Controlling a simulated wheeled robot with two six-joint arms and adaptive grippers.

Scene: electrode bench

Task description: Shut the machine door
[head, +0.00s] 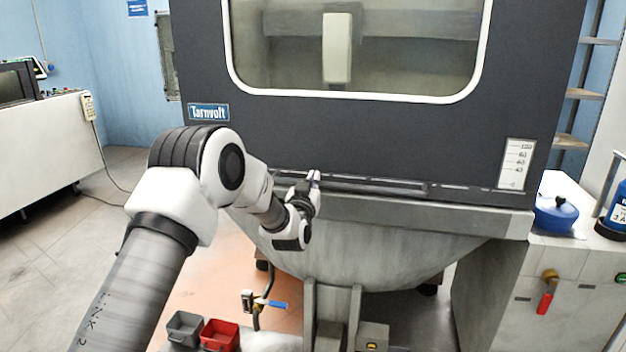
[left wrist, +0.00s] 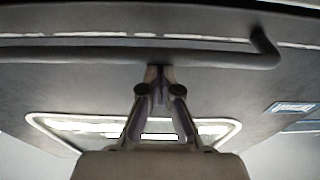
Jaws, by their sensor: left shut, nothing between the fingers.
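The machine door (head: 390,125) is a dark grey panel with a white-framed window (head: 275,50). It hangs down in front of the machine, its lower edge close along the rim of the grey tank (head: 470,215); I cannot tell if a small gap is left. A dark bar handle (head: 385,187) runs along its lower part. My left gripper (head: 316,176) is shut and empty, in front of the handle's left part. In the left wrist view the fingertips (left wrist: 158,72) are at the handle bar (left wrist: 90,56); contact is unclear. My right gripper is not in view.
A blue lidded pot (head: 558,215) and a blue bottle (head: 618,210) stand on the right cabinet. A red-handled valve (head: 546,295) sticks out of its front. Grey (head: 184,328) and red (head: 220,335) bins stand low at the front left. Floor at the left is clear.

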